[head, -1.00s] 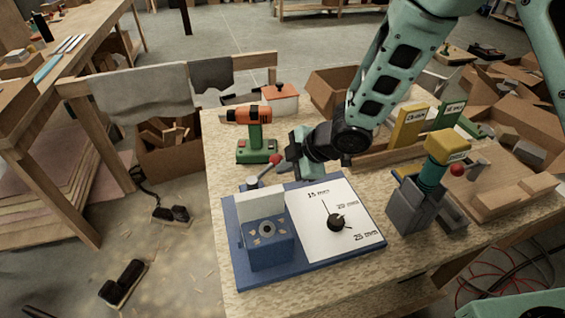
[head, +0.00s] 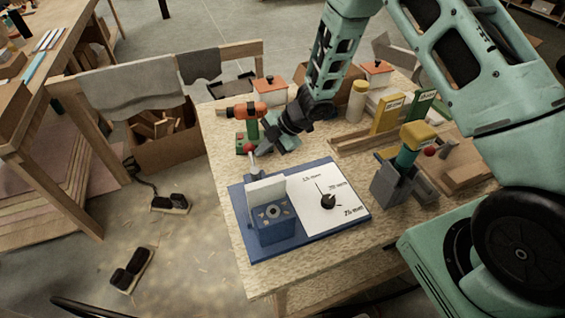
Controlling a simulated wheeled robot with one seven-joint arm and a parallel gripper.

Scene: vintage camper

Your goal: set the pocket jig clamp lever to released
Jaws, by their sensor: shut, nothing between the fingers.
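The blue pocket jig (head: 272,232) stands on a blue base plate (head: 330,232) near the table's front left. A pale upright block (head: 266,189) rises at its back. The clamp lever is behind this block, with a red ball knob (head: 249,148) at its upper end; the knob points up and away from the jig. The lever's lower part is partly hidden. My gripper (head: 277,142) is shut and empty, just right of the knob and behind the jig. Whether it touches the lever cannot be told.
An orange and green drill (head: 247,116) stands close behind the knob. A white dial panel (head: 335,190) lies right of the jig. A grey holder (head: 392,185) with a yellow-topped tool stands further right. Wooden boxes and boards crowd the table's back right.

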